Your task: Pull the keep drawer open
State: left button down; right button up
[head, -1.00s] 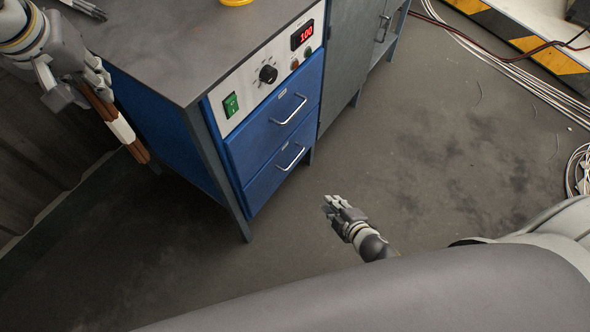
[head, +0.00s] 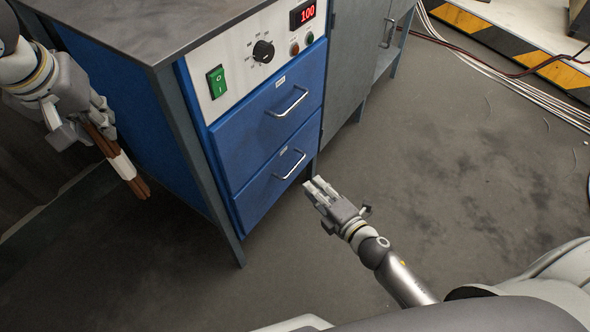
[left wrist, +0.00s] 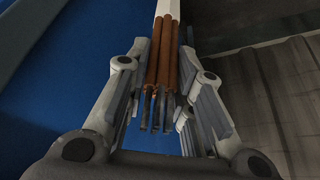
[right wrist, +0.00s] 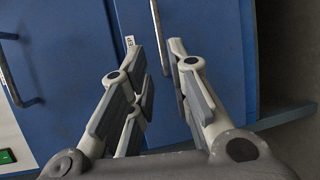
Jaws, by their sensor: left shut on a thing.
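The blue cabinet has two shut drawers. The lower drawer (head: 262,192) has a metal handle (head: 290,165), and a label (right wrist: 129,41) partly reading "EEP" is on it in the right wrist view. The upper drawer (head: 255,130) has its own handle (head: 287,103). My right gripper (head: 312,190) is open and empty, just in front of and below the lower handle. In the right wrist view its fingers (right wrist: 158,62) point at the lower drawer, with the handle (right wrist: 158,30) between their tips. My left gripper (head: 92,125) is shut on a bundle of brown rods (left wrist: 164,55) with a white band.
A control panel (head: 240,65) with a green switch, knob and red display is above the drawers. A cabinet leg (head: 210,180) stands left of them. A grey cabinet (head: 352,70) adjoins on the right. The floor (head: 450,170) in front is clear; cables lie farther right.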

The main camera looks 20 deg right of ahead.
aim_at(295, 166)
jog(key=b+x, duration=0.2)
jog(key=x, duration=0.8)
jog(key=shift+w+f, duration=0.1)
jog(key=shift+w, duration=0.3)
grip_shut()
